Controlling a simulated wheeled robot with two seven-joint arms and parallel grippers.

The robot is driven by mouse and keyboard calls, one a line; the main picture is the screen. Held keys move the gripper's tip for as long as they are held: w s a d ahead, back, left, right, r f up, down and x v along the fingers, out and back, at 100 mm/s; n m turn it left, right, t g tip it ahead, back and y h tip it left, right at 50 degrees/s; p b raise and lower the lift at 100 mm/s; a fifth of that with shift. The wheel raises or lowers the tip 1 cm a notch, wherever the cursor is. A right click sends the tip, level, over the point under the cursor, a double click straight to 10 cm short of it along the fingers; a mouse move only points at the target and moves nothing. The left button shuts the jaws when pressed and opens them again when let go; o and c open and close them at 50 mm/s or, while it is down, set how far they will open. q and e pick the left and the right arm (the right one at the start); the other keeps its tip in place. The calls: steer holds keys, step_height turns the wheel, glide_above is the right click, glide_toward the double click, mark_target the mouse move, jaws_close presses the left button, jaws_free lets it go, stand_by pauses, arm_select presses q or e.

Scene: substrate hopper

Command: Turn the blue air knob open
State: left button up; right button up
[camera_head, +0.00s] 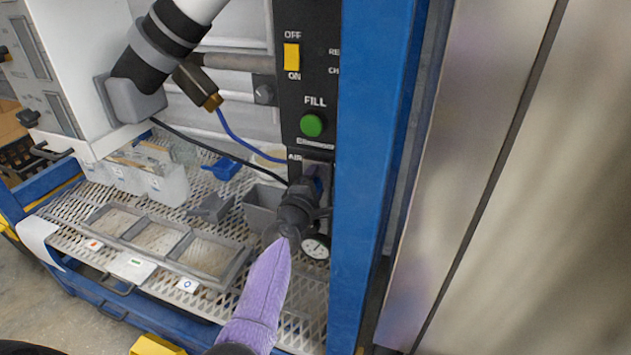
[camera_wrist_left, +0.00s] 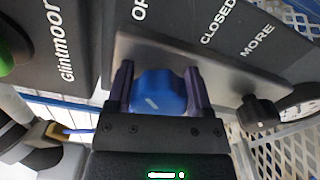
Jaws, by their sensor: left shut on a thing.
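The blue air knob (camera_wrist_left: 160,95) sits on a grey plate (camera_wrist_left: 240,82) in the left wrist view, with a short white mark on its face. My left gripper (camera_wrist_left: 160,78) is shut on it, one dark purple finger on each side. The lettering "CLOSED" and a cut-off "OP" show beyond the plate. In the head view my left gripper (camera_head: 304,190) reaches up to the panel below the "AIR" label, at the end of my purple-sleeved arm. There the gripper mostly hides the knob. My right gripper is in neither view.
A round gauge (camera_head: 316,247) sits right beside my left gripper. A black knob (camera_wrist_left: 258,112) is near the word "MORE". Above are a green FILL button (camera_head: 312,125) and a yellow switch (camera_head: 291,57). A blue post (camera_head: 372,150) stands right; trays (camera_head: 155,237) lie left.

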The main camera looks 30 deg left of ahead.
arm_select(q)
steer(key=o, duration=1.3)
steer(key=shift+c, duration=0.2)
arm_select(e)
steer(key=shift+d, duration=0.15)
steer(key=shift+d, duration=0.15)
